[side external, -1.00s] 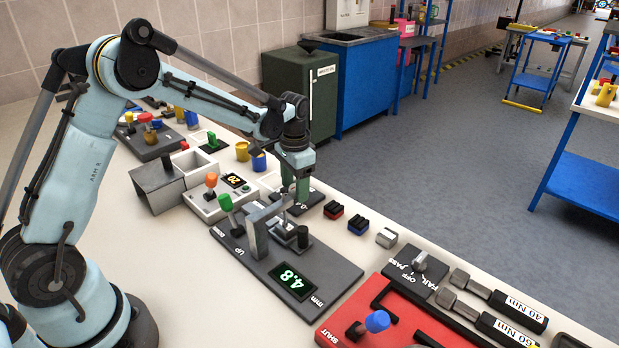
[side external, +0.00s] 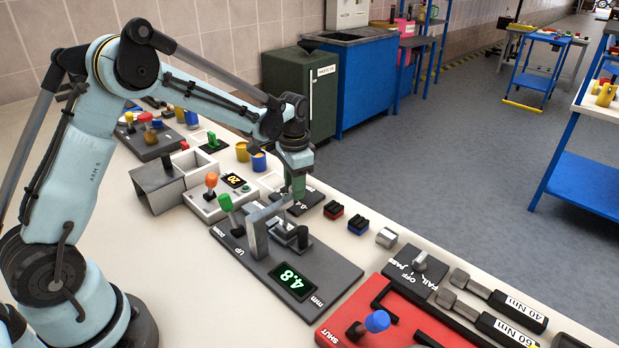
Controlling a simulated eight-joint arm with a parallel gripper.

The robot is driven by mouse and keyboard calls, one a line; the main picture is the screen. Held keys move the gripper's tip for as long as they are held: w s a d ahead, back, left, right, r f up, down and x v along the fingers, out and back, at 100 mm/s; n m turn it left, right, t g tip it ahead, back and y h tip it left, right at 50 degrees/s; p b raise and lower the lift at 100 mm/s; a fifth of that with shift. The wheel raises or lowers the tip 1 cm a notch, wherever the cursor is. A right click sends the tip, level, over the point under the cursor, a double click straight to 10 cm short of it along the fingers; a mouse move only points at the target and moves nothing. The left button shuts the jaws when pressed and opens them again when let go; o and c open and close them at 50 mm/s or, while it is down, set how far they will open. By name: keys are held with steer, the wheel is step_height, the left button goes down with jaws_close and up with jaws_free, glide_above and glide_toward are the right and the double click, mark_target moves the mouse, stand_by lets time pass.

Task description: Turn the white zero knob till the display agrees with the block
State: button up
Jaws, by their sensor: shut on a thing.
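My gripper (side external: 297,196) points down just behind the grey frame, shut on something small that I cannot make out. I see no white zero knob clearly; the gripper and frame hide that spot.
A red panel (side external: 350,309) with a blue-knobbed lever, a dark selector box (side external: 417,270) and two torque wrenches lie at the front right. A grey box with an orange lever (side external: 210,184) stands behind left. The bench front left is clear.

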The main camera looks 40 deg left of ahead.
steer(key=shift+m, duration=2.2)
steer(key=o, duration=1)
steer(key=shift+o, duration=0.2)
step_height(320, 180, up, 12)
steer(key=shift+s, duration=0.15)
steer(key=shift+d+r, duration=0.1)
